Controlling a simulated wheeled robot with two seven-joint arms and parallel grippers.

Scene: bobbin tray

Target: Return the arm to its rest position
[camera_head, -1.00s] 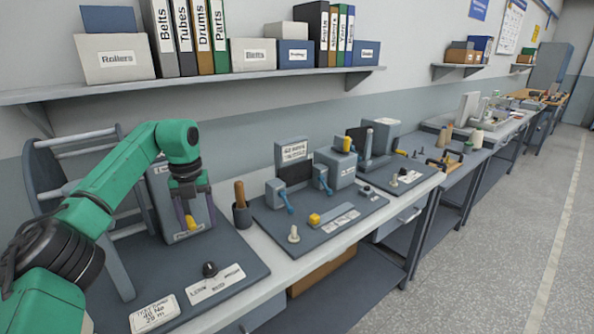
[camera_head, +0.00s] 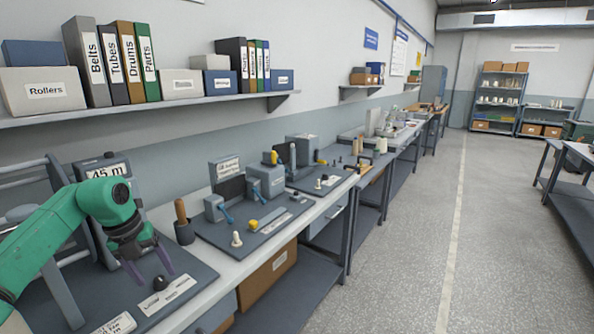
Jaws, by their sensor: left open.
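My left arm comes in from the left, green with a dark wrist. My left gripper (camera_head: 150,268) is open and empty, its two purple-grey fingers pointing down over the dark board at the near left. A black knob (camera_head: 160,283) stands on the board just right of the fingers; I cannot tell the exact gap. My right gripper is out of view.
A cup with a brown handle (camera_head: 183,222) stands right of the gripper. Beyond it a second board (camera_head: 250,236) holds blue-levered blocks, a yellow piece and a white peg. A shelf (camera_head: 160,109) with binders and boxes hangs above. The aisle floor (camera_head: 400,250) is clear.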

